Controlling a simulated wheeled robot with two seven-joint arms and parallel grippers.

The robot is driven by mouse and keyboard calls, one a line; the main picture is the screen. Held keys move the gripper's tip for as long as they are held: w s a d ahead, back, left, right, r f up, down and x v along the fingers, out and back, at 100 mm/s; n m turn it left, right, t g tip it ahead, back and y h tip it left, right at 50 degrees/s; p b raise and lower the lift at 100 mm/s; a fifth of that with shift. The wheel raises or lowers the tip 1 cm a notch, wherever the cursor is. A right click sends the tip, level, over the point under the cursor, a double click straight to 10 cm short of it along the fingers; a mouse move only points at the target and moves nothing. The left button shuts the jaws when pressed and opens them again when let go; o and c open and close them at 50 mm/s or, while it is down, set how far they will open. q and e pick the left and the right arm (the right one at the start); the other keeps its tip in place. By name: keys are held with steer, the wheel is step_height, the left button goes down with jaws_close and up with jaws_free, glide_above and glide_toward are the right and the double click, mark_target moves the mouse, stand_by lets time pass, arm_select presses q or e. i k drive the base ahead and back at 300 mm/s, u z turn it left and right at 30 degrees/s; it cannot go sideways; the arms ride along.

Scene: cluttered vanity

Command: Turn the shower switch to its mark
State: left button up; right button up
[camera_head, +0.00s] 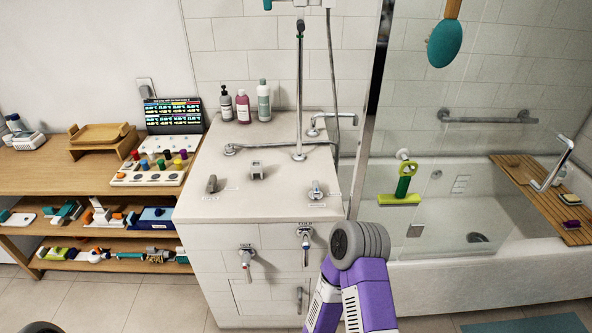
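Three small fittings stand on the white tiled counter (285,205). They are a dark lever (211,184) at left, a grey block-like switch (257,170) in the middle and a silver lever tap (315,189) at right. Small labels or marks lie beside them, too small to read, so I cannot tell for sure which is the shower switch. A shower riser pipe (299,95) rises behind them. My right arm shows in purple at the bottom, with a grey round joint, in front of the counter's right front corner. Neither gripper shows.
HOT (247,263) and COLD (305,241) valves are on the counter's front. Bottles (243,106) stand at its back. A wooden shelf (60,178) with clutter is left. A glass panel and bathtub (460,280) are right.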

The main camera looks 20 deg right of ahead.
mark_target(316, 190)
steer(key=u, duration=0.7)
steer(key=i, duration=0.4)
steer(key=z, duration=1.45)
